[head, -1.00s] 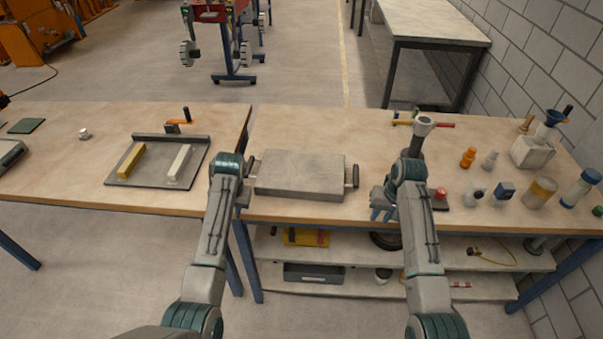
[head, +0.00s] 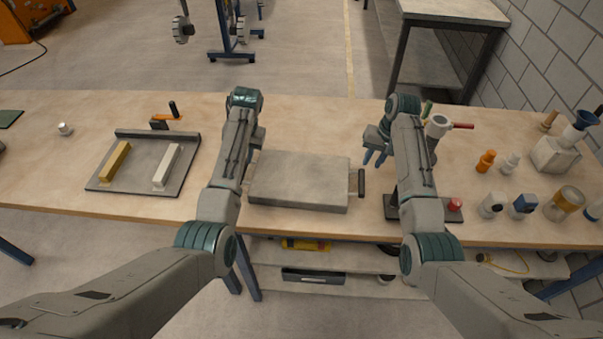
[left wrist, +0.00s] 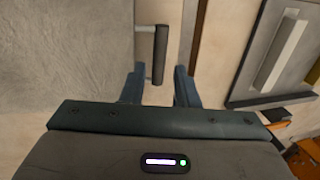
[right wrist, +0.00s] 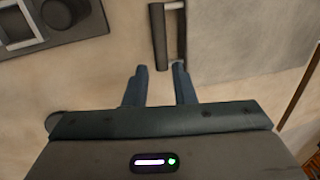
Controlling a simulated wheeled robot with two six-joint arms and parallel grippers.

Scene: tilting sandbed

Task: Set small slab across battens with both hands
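The grey slab (head: 300,180) lies flat on the right-hand table, with a dark bar handle (head: 361,183) at its right end. Its left handle (left wrist: 160,55) shows in the left wrist view but is hidden by my arm in the head view. A yellow batten (head: 115,161) and a white batten (head: 166,165) lie apart on a grey tray (head: 140,183) on the left-hand table. My left gripper (left wrist: 158,72) is open, the left handle's end showing between its fingers. My right gripper (head: 375,156) is open, behind and right of the right handle; nothing is held.
A dark base with a red button (head: 455,204) stands right of the slab, near my right arm. An orange bottle (head: 486,161), a glass jar (head: 564,203) and other small items stand farther right. The table behind the slab is clear. A gap separates the two tables.

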